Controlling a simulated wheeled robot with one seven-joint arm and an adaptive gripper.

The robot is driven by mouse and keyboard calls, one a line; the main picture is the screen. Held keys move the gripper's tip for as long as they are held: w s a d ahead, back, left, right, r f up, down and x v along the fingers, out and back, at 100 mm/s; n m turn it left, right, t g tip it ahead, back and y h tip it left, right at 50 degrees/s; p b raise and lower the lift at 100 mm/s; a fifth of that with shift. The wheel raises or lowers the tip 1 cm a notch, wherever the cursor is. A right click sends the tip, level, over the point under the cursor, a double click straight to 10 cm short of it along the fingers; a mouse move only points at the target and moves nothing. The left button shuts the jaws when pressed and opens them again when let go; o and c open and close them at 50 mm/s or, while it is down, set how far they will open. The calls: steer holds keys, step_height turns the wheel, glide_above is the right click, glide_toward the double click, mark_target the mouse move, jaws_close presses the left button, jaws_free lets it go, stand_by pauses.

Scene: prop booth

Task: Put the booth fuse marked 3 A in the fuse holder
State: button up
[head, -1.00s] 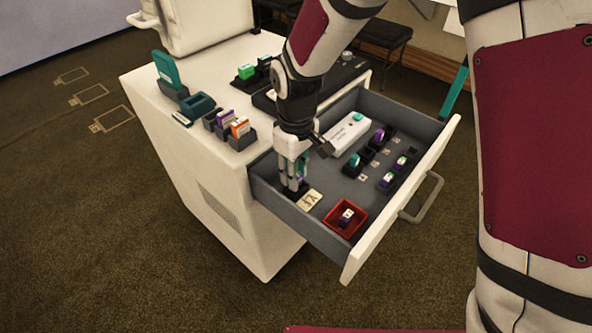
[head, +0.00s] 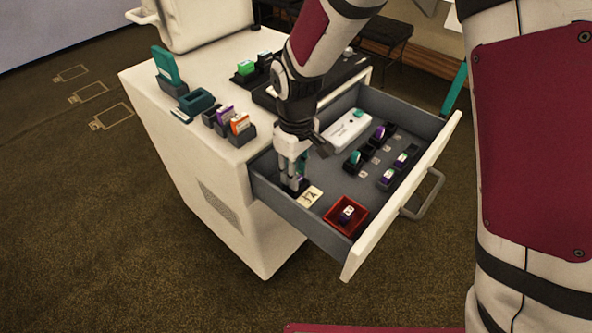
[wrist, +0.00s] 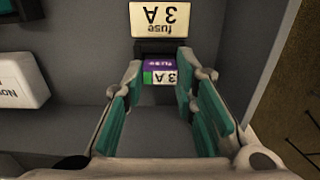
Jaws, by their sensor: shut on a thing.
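My gripper (head: 291,178) is low over the near left corner of the open drawer. In the wrist view its fingers (wrist: 164,84) are shut on a purple and white fuse (wrist: 161,72) with a green edge, marked 3 A. The fuse is at the dark fuse holder (wrist: 162,47), in front of the cream label (wrist: 160,19) reading "fuse 3 A". In the head view the holder (head: 291,191) shows at the fingertips beside the label (head: 312,196). The fingers partly hide the fuse. I cannot tell how deep it sits in the holder.
A red tray (head: 332,219) with another fuse (head: 347,214) stands near the drawer front. Several fuses stand in dark holders (head: 388,180) at the drawer's right. A white box (head: 345,131) lies at the back. The drawer walls stand close around my gripper.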

steer(key=shift+f, duration=0.3)
stand_by(0.5)
steer(key=o, duration=0.9)
steer(key=shift+r+p, duration=2.6)
steer(key=shift+r, duration=0.95)
steer(key=shift+d, duration=0.1)
